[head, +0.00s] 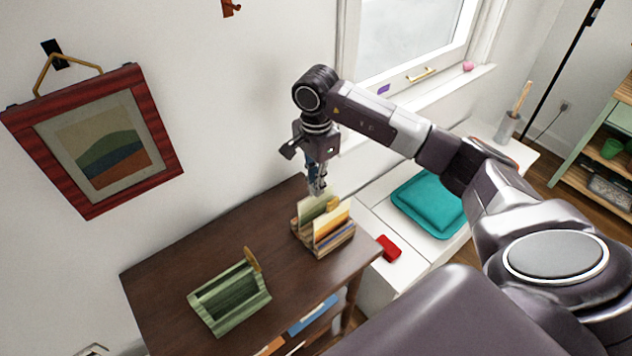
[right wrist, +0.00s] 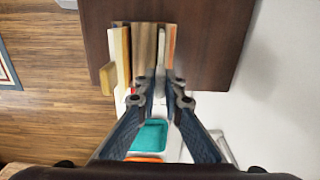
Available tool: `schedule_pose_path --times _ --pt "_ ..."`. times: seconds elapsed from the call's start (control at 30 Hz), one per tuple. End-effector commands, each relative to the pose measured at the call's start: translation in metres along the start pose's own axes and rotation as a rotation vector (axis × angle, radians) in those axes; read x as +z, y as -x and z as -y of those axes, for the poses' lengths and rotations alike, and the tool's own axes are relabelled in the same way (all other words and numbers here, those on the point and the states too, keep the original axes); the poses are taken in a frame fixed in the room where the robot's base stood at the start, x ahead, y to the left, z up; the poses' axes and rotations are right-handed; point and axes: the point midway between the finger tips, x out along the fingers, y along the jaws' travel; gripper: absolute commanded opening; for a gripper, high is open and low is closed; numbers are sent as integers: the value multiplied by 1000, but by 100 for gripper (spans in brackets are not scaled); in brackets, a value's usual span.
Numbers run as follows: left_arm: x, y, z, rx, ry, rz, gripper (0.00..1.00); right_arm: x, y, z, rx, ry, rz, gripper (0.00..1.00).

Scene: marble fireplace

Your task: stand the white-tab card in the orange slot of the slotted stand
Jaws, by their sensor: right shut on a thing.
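The slotted stand (head: 325,248) is wooden and sits near the right end of the dark table, with several cards upright in it. My right gripper (head: 318,190) is above the back of the stand, shut on a thin pale card. The white-tab card (right wrist: 161,50) shows edge-on between the fingertips (right wrist: 161,76), beside the orange strip (right wrist: 171,45). Whether its lower edge is inside a slot is hidden. My left gripper is not in view.
A red object (head: 388,248) and a teal cushion (head: 430,203) lie on the white bench to the right. The table between holder and stand is clear.

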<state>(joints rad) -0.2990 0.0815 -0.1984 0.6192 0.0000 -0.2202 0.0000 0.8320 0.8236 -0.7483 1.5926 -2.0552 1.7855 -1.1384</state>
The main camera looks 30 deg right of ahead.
Motion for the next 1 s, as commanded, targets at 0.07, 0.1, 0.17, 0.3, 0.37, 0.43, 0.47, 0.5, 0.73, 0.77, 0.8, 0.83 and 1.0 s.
schedule_pose_path --times 0.07,0.1,0.17,0.3,0.37,0.43,0.47,0.5,0.73,0.77,0.8,0.83,1.0 --pt "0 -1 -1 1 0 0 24 0 0 0 0 0 0 0" --pt "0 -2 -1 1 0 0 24 0 -2 0 0 0 0 0" --pt "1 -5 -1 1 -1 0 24 0 -4 0 0 0 0 0" --pt "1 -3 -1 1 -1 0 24 0 -2 0 0 0 0 22" --pt "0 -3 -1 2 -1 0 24 0 -2 0 0 0 0 25" --pt "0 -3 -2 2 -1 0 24 0 -2 0 0 0 0 25" --pt "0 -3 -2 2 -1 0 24 0 -2 0 0 -1 0 25" --pt "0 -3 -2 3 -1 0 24 0 -2 0 0 -1 0 25" --pt "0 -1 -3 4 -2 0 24 0 3 0 -1 0 0 25" --pt "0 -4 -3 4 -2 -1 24 0 6 1 -3 -1 -1 25" --pt "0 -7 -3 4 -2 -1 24 -1 12 2 -5 -1 -1 25" --pt "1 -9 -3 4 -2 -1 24 0 17 2 -5 -1 -1 25" --pt "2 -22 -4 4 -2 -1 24 -1 53 2 -7 -1 -1 25"
